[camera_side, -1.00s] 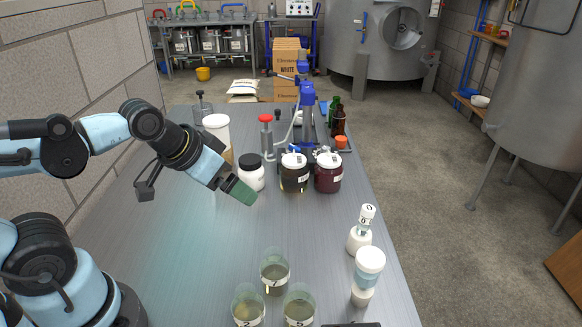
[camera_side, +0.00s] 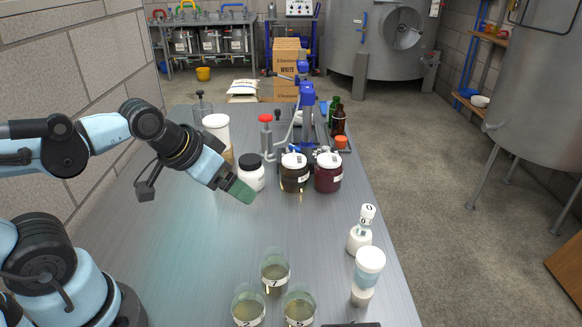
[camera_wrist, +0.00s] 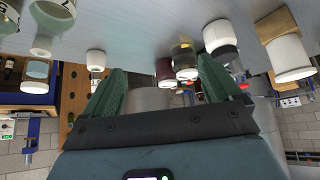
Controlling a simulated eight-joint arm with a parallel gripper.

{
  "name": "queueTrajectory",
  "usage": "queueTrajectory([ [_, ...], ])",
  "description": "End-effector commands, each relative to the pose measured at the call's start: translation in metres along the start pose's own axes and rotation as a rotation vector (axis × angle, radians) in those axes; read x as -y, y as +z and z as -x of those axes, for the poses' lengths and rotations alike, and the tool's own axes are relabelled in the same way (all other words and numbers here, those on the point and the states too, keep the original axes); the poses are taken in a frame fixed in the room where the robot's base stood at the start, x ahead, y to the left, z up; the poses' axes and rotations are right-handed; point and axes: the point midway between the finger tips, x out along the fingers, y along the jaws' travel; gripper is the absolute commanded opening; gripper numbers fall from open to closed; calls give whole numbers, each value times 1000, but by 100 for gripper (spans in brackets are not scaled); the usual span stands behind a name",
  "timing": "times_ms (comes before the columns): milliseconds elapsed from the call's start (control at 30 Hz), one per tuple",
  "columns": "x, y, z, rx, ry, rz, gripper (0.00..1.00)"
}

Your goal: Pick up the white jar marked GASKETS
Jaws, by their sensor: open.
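A white jar with a black lid (camera_side: 251,174) stands upright on the metal table in the side view. Its marking cannot be read. My gripper (camera_side: 240,191) has green fingers and points down and to the right, in front of the jar's lower left side in the side view. In the wrist view my gripper (camera_wrist: 160,84) has its fingers apart with nothing between them.
A dark jar (camera_side: 293,175) and a dark red jar (camera_side: 328,174) stand right of the white jar. A tall white-topped container (camera_side: 216,128) is behind left. Numbered beakers (camera_side: 274,271) and white bottles (camera_side: 359,240) stand nearer the front. The table middle is clear.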

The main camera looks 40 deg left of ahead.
Motion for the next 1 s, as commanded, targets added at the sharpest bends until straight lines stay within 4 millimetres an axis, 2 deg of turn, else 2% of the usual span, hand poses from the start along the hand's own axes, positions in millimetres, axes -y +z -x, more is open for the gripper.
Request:
queueTrajectory([
  [233, 4, -3, -4, 11, 11, 0, 91],
  [467, 28, -18, -26, 36, 102, -19, 91],
  [667, 60, -32, -49, -18, 211, -59, 91],
  [1000, 136, -42, -75, -275, 310, -174, 91],
])
